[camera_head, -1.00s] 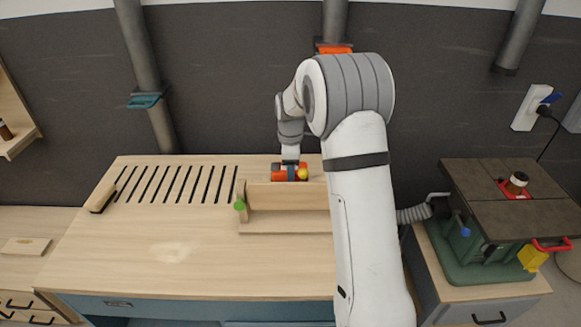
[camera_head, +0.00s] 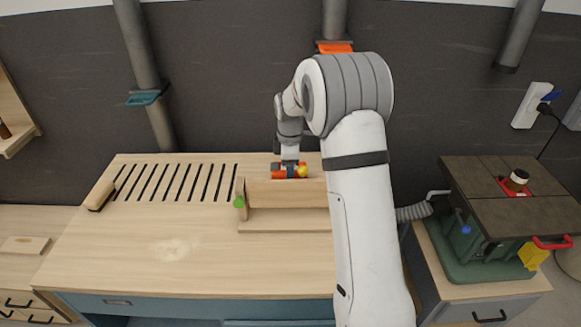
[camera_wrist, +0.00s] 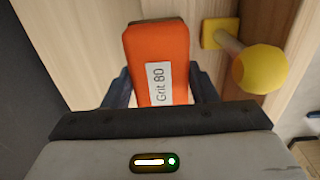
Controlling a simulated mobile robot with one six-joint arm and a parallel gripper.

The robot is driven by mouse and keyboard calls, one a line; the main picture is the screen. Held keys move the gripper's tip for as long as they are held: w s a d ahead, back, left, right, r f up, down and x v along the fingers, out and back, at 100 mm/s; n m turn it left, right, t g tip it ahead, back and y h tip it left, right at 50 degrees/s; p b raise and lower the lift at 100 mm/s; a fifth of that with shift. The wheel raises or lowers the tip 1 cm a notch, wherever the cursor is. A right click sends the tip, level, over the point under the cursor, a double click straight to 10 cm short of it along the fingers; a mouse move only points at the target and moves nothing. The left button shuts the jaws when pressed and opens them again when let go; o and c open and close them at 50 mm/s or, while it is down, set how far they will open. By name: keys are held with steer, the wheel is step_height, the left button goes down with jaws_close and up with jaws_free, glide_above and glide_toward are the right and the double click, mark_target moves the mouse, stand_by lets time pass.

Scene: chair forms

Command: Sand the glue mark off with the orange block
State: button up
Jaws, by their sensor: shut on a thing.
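The pale glue mark (camera_head: 173,250) is on the bench top, front left of the block.
A yellow knob (camera_wrist: 259,69) stands close beside the block. The wooden fence (camera_head: 285,194) with a green knob (camera_head: 239,202) lies between block and glue mark. A wooden-handled brush (camera_head: 101,196) lies beside the bench slots. The bench around the mark is clear.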

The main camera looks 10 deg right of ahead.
steer(key=shift+f, duration=0.1)
steer(key=shift+w+a, duration=0.15)
steer(key=shift+a, duration=0.55)
steer(key=shift+w+a, duration=0.15)
steer(key=shift+a, duration=0.5)
steer(key=shift+s+d+f, duration=0.1)
steer(key=shift+s+d, duration=0.1)
steer(key=shift+d, duration=0.5)
steer(key=shift+s+d+f, duration=0.1)
steer(key=shift+s+d, duration=0.05)
steer(key=shift+d, duration=0.55)
steer(key=shift+a, duration=0.1)
steer(key=shift+a, duration=0.1)
steer(key=shift+w+a+r, duration=0.1)
steer(key=shift+w+a, duration=0.05)
steer(key=shift+a, duration=0.45)
steer(key=shift+w+a, duration=0.1)
steer(key=shift+a, duration=0.5)
steer(key=shift+s+d+r, duration=0.1)
steer(key=shift+d, duration=0.6)
steer(key=shift+s+d+r, duration=0.1)
steer(key=shift+d, duration=0.55)
steer(key=shift+w+a+f, duration=0.1)
steer(key=shift+w+a, duration=0.05)
steer(key=shift+a, duration=0.55)
steer(key=shift+w+a+f, duration=0.1)
steer(key=shift+a, duration=0.55)
steer(key=shift+r, duration=0.1)
